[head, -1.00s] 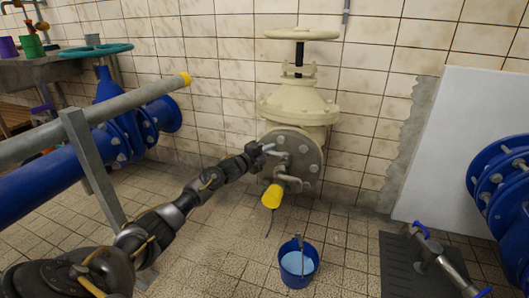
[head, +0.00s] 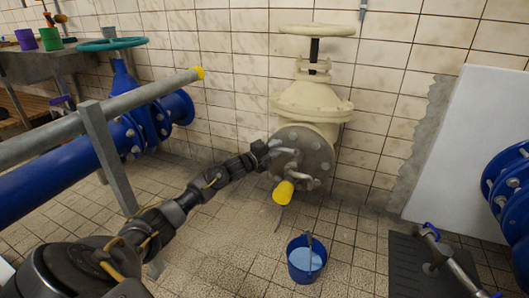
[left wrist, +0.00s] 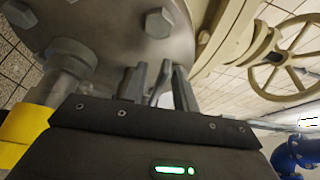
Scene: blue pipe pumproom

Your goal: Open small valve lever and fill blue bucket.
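The small valve lever (left wrist: 160,82) is a grey piece in front of the round bolted flange (head: 316,152) of the cream valve. My left gripper (head: 272,150) is at the flange's left side. In the left wrist view its two grey fingers (left wrist: 160,92) stand apart, with the lever seemingly between them; contact is unclear. A yellow-ended spout (head: 283,192) sticks out below, with a thin grey line hanging under it. The blue bucket (head: 306,263) stands on the floor below and slightly right of the spout; its inside looks light blue. My right gripper is out of view.
A large blue pipe (head: 60,168) and a grey rail (head: 140,96) with a yellow end run along the left. A dark mat (head: 408,268) with a metal pipe with blue handles (head: 445,262) lies at lower right. Tiled floor around the bucket is clear.

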